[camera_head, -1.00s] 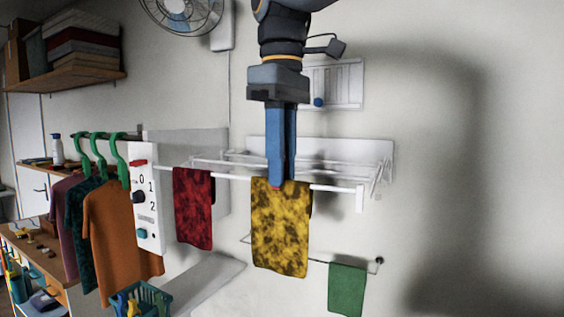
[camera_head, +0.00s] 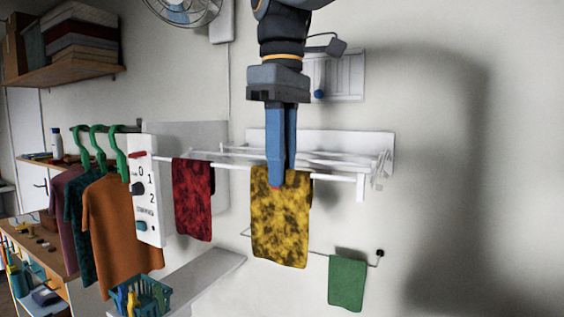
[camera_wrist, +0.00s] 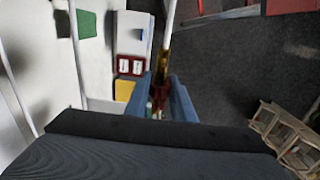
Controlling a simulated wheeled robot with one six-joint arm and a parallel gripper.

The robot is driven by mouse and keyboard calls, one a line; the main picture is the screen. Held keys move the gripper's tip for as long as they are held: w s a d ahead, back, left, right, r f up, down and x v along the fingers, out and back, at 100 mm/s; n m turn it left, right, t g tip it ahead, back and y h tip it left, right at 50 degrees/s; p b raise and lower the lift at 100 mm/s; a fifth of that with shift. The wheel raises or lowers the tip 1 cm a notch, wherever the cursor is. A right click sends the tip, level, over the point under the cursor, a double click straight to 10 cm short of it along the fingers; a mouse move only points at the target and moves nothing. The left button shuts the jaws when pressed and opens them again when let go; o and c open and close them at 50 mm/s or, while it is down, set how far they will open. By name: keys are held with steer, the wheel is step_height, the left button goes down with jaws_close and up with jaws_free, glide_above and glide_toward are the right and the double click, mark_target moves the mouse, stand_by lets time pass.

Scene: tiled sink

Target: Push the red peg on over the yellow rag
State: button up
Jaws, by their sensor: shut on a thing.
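The yellow rag (camera_head: 280,230), mottled with dark patches, hangs over the white front rail (camera_head: 228,165). My gripper (camera_head: 277,180) points down at the rag's top part, its blue fingers in front of the rail. It is shut on the red peg (camera_head: 275,188), of which only a small red bit shows below the fingertips. In the wrist view the dark red peg (camera_wrist: 159,88) sits between the fingers, close to the rag's yellow edge (camera_wrist: 163,62). The fingers hide most of the peg, so I cannot tell how far it straddles the rag and rail.
A dark red cloth (camera_head: 194,200) hangs left on the same rail, and a green cloth (camera_head: 346,283) on a lower bar. The white rack (camera_head: 320,142) stands behind on the wall. A switch panel (camera_head: 146,190) and hung shirts (camera_head: 120,230) are at left. The right wall is clear.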

steer(key=shift+f, duration=0.3)
steer(key=o, duration=1.1)
steer(key=shift+r+p, duration=1.1)
steer(key=shift+r, duration=0.1)
steer(key=shift+r+p, duration=0.3)
steer(key=shift+r, duration=2)
